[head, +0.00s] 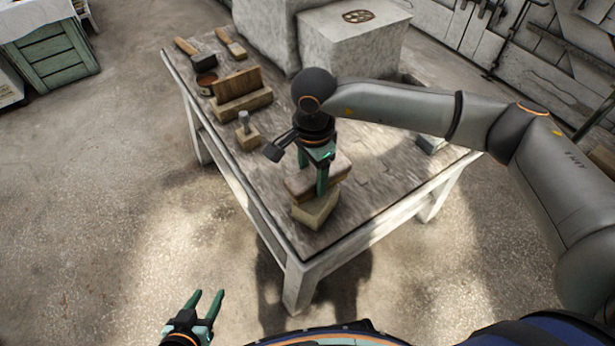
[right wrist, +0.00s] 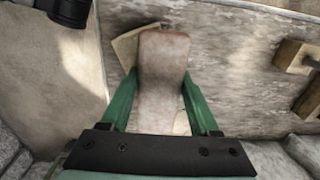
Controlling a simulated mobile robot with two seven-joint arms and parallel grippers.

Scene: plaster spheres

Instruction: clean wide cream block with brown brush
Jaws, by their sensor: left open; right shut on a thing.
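My right gripper (head: 314,178) is shut on the brown brush (head: 338,168), a brownish block with rounded edges, which also shows between the fingers in the right wrist view (right wrist: 163,60). The brush is over the wide cream block (head: 314,211), which sits near the table's front corner. The brush looks to be on or just above its top; contact cannot be made out. A pale corner of the block (right wrist: 124,45) shows beside the brush in the right wrist view; the brush hides most of its top. My left gripper (head: 208,297) is open and empty, off the table at the lower left.
Large pale stone blocks (head: 352,48) stand at the back. Bare tabletop shows right of the cream block.

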